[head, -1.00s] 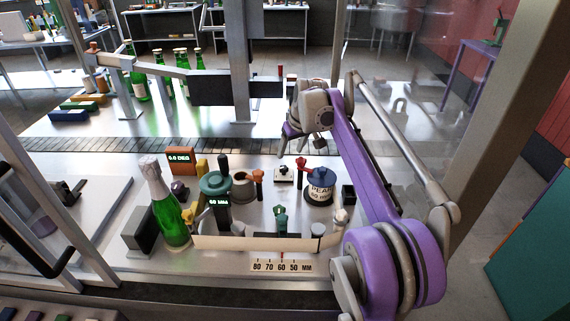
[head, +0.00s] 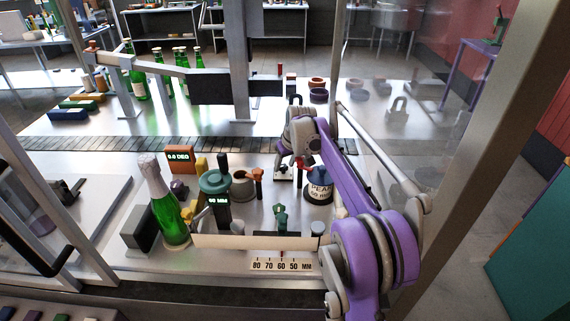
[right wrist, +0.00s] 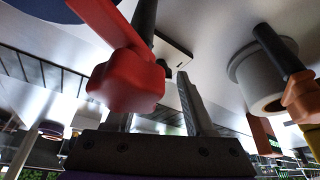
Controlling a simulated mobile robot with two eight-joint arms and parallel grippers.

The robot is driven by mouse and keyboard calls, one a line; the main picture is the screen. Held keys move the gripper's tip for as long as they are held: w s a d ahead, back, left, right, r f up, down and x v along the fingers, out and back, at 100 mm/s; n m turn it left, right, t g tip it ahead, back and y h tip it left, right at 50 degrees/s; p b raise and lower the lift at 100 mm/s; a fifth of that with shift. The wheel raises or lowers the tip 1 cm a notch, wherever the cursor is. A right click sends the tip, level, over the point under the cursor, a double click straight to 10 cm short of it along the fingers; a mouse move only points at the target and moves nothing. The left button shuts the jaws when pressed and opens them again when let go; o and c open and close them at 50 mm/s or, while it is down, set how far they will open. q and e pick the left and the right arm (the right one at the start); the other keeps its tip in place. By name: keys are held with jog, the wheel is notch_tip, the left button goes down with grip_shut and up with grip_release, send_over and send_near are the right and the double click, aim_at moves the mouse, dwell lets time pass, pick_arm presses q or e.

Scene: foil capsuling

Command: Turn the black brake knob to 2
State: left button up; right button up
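The black brake knob on its small white plate (head: 283,175) is mostly covered by my right gripper in the head view. In the right wrist view the white plate (right wrist: 172,50) shows beyond a red knob, with a small dark part of the black knob (right wrist: 164,67) on it. My right gripper (head: 288,164) is low over the plate's far side. My left gripper is out of view.
The PEARL foil reel (head: 319,186) stands right of the plate. An orange-handled knob (head: 258,175) and a grey ring (head: 243,185) are on the left. A green bottle (head: 166,210) stands farther left. A scale strip (head: 282,265) lies in front.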

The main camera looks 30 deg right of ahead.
grip_shut()
